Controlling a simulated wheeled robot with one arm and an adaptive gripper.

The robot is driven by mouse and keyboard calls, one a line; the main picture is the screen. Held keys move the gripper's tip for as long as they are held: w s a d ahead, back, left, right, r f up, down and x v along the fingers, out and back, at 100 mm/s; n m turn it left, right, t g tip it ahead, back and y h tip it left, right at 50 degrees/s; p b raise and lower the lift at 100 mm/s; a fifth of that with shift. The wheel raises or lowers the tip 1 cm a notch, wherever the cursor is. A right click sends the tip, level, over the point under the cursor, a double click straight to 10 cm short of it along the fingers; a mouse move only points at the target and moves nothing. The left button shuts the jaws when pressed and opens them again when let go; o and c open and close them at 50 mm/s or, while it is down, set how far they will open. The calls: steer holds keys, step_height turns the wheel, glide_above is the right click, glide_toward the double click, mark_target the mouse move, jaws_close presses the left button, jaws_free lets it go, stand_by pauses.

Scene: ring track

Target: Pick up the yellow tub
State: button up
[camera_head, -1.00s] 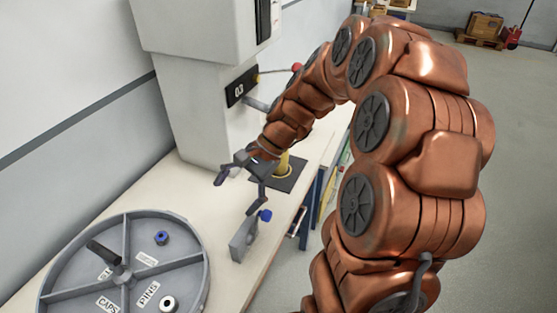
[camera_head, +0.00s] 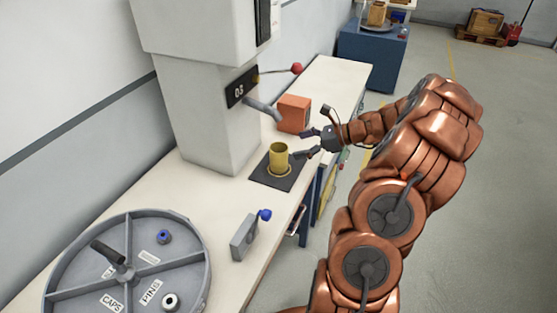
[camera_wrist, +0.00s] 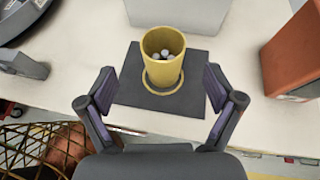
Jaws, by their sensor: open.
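The yellow tub (camera_head: 279,158) stands upright on a dark square mat (camera_head: 262,180) on the bench, at the foot of the grey machine. In the wrist view the tub (camera_wrist: 162,67) holds several small pale round pieces, and a yellow ring shows around its base. My gripper (camera_head: 306,143) is open and empty, to the right of the tub in the head view and apart from it. In the wrist view the open fingers (camera_wrist: 160,98) point toward the tub, which lies beyond and between their tips.
The grey machine marked 03 (camera_head: 205,110) rises behind the mat. An orange block (camera_head: 293,114) stands to its right. A divided grey round tray (camera_head: 190,235) and a grey block with a blue knob (camera_head: 242,238) are on the near bench. A blue cabinet (camera_head: 372,60) stands farther back.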

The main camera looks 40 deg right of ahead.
mark_target(279, 148)
steer(key=p+x, duration=0.2)
steer(key=x, duration=0.4)
steer(key=shift+w+a+p, duration=0.15)
steer(key=shift+w+p, duration=0.15)
steer(key=shift+w, duration=0.2)
steer(key=shift+w+a+f, duration=0.2)
steer(key=shift+w+f, duration=0.1)
steer(key=c, duration=1.4)
steer(key=shift+r, duration=0.1)
